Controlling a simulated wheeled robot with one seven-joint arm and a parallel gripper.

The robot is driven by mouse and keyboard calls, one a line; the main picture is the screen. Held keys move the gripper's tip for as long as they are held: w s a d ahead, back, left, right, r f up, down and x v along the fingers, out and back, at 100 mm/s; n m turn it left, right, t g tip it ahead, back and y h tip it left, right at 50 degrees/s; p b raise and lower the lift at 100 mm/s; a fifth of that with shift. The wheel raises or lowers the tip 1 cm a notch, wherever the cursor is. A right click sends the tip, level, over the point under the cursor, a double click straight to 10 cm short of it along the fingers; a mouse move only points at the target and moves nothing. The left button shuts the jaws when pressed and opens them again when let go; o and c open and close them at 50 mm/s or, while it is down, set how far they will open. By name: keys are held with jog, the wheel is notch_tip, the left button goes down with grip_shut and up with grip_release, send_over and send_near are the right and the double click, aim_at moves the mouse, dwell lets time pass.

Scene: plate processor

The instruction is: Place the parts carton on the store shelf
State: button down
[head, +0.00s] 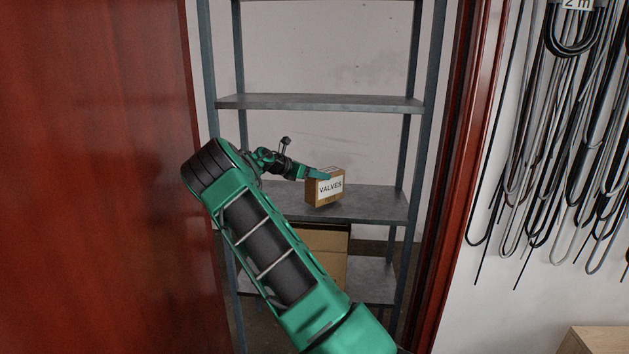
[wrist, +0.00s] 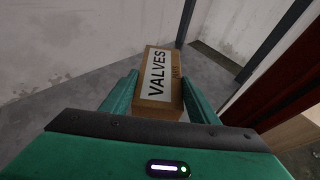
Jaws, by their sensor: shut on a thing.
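The parts carton (head: 326,187) is a small brown box with a white label reading VALVES. My gripper (head: 318,174) is shut on it, with a green finger on each side of the carton (wrist: 160,85) in the wrist view. The store shelf is a grey metal rack; its middle board (head: 375,205) lies under and around the carton in the head view. The carton looks slightly tilted at or just above this board. I cannot tell whether its underside touches it.
An upper board (head: 330,103) is empty. A larger cardboard box (head: 325,250) stands on the lower board (head: 372,280). Dark red door panel (head: 95,180) and red frame (head: 465,150) flank the rack. Cables (head: 565,130) hang on the right wall.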

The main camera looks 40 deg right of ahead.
jog(key=shift+f, duration=0.75)
jog(key=c, duration=0.7)
grip_release()
jog(key=shift+f, duration=0.1)
